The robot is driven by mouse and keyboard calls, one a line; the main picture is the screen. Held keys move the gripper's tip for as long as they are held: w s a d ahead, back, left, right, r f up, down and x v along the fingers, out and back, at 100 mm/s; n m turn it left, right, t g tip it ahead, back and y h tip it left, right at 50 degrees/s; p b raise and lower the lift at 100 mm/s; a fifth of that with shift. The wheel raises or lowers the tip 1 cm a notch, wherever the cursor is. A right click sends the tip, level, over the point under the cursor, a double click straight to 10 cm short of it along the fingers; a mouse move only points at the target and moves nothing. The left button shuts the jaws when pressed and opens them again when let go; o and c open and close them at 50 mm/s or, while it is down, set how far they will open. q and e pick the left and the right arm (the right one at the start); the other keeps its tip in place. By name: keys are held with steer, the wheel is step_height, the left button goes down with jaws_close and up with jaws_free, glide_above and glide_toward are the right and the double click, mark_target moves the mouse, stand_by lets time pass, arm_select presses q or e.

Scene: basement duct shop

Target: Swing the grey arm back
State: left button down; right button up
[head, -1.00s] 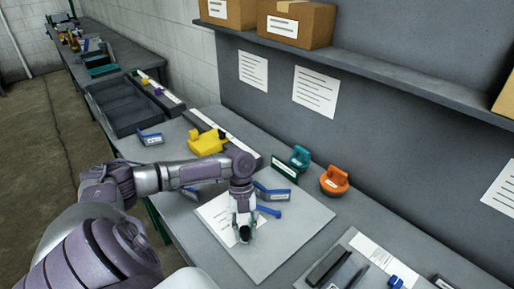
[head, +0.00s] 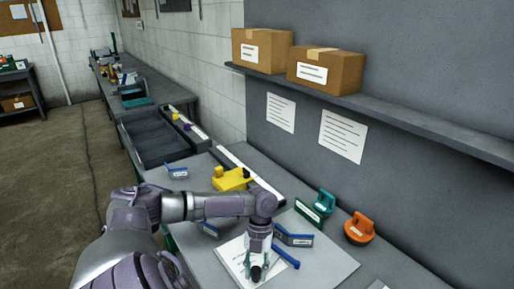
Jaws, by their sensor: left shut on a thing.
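My left gripper (head: 257,266) points down over the pale board (head: 325,262) on the bench, at the right edge of a white printed sheet (head: 232,262). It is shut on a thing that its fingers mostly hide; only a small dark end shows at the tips. A blue rod-like handle (head: 286,257) sticks out just right of the fingers; whether it belongs to the held thing I cannot tell. A blue-and-grey labelled piece (head: 294,239) is just behind. I cannot make out a separate grey arm. My right gripper is not in view.
A yellow tool (head: 232,179), a green suction cup (head: 324,201) and an orange suction cup (head: 359,228) stand behind the board. Small blue pieces (head: 177,172) lie further left. A grey tray (head: 155,140) is beyond. A shelf (head: 400,123) with boxes overhangs the bench.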

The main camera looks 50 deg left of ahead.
arm_select(q)
steer(key=c, duration=0.8)
jaws_free()
steer(key=shift+a, duration=0.2)
steer(key=v, duration=1.2)
steer(key=shift+s+d+r, duration=0.1)
